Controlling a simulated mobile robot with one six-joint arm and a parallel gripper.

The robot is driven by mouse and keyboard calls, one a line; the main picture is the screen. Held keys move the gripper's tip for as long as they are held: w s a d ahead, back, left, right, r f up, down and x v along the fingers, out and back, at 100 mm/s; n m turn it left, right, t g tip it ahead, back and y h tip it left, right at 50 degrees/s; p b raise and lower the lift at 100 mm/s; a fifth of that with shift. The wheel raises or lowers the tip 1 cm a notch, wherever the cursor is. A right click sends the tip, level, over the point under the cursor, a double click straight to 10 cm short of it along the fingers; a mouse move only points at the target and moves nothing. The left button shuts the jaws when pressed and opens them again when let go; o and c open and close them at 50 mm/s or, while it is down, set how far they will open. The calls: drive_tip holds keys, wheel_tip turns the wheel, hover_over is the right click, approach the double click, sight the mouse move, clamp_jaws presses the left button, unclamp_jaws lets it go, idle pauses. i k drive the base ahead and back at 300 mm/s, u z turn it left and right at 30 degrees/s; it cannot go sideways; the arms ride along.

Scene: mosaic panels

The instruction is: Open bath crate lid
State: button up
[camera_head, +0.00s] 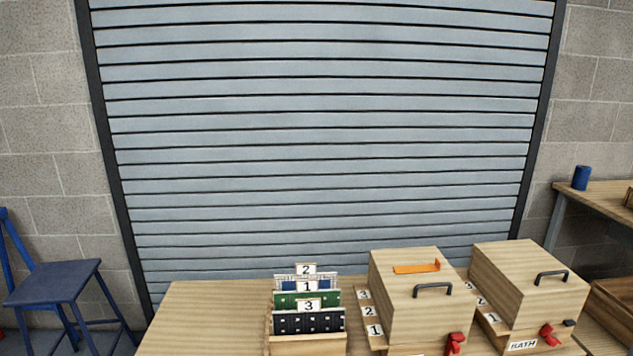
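The bath crate (501,338) stands at the right of the wooden table, with a white BATH label (522,345) on its front. Its pale wooden lid (515,262) is down on top and carries a dark handle (551,276). A red latch (549,335) is on its front, with a small dark piece beside it. The crate's lower part is cut off by the picture's bottom edge. My gripper is not in view.
A second crate with a lid (408,275) and an orange piece (417,267) stands just left. A wooden rack (306,344) holds numbered mosaic panels (309,322). The table (205,318) is clear at left. A blue chair (55,283) stands left; a bench (600,196) stands right.

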sight(528, 286)
drive_tip(key=z, duration=4.3)
drive_tip(key=i, duration=0.1)
drive_tip(key=u, duration=2.9)
drive_tip(key=k, duration=0.65)
drive_tip(key=z, duration=0.2)
drive_tip(key=i, duration=1.15)
drive_tip(key=u, duration=0.1)
